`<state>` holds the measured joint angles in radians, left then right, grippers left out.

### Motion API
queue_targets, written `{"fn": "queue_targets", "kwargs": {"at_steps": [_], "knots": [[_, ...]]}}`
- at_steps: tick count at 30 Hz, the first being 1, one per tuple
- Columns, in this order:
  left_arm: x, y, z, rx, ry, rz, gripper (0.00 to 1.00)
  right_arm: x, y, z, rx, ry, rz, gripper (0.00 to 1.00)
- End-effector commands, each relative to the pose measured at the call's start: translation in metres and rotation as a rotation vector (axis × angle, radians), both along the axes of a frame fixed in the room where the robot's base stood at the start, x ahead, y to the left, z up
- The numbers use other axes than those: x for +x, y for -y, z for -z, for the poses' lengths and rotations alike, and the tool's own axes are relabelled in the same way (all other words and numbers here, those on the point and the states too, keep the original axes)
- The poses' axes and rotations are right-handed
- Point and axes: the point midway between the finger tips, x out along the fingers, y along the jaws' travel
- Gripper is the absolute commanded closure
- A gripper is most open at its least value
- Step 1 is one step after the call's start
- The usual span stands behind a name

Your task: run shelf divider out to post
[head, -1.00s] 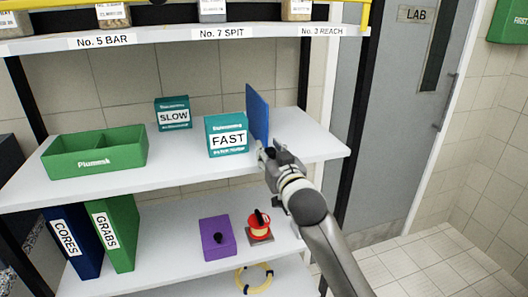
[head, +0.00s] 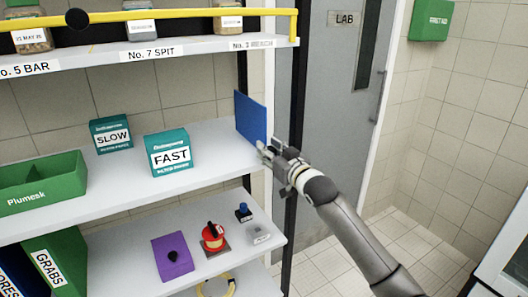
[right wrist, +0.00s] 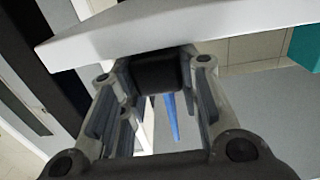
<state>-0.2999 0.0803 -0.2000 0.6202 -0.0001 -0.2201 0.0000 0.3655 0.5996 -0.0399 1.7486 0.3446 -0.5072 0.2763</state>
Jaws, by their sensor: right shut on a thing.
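The shelf divider (head: 251,117) is a thin blue upright panel near the right end of the middle shelf (head: 215,135). My right gripper (head: 266,152) is shut on its lower front edge. The black post (head: 296,105) stands to the right of the divider, and a gap shows between them in the head view. In the right wrist view, a narrow strip of the blue divider (right wrist: 171,115) shows between the fingers (right wrist: 155,72); the fingertips' contact is hard to see. My left gripper is not in view.
The teal FAST box (head: 168,154) and SLOW box (head: 111,136) stand left of the divider with bare shelf between. A green bin (head: 42,185) is at far left. A yellow rail (head: 170,18) runs above.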

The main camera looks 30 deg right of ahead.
Motion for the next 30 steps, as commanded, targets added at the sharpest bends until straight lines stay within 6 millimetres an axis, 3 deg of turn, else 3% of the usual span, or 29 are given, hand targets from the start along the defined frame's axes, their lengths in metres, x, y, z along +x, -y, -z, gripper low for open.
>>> {"fn": "queue_targets", "kwargs": {"at_steps": [6,7,12,23,30], "knots": [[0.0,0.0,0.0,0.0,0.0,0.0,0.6,0.0,0.0,-0.001,-0.001,0.003,0.001,1.0],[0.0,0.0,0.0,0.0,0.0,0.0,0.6,0.0,0.0,-0.001,-0.001,0.003,0.001,0.65],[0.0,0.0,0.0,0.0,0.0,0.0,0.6,0.0,0.0,-0.001,-0.001,0.002,0.0,0.46],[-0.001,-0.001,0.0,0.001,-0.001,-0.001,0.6,-0.003,-0.001,0.0,0.0,0.0,0.0,0.46],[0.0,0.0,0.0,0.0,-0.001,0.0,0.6,-0.035,-0.001,0.002,-0.002,-0.002,-0.001,0.46]]}}
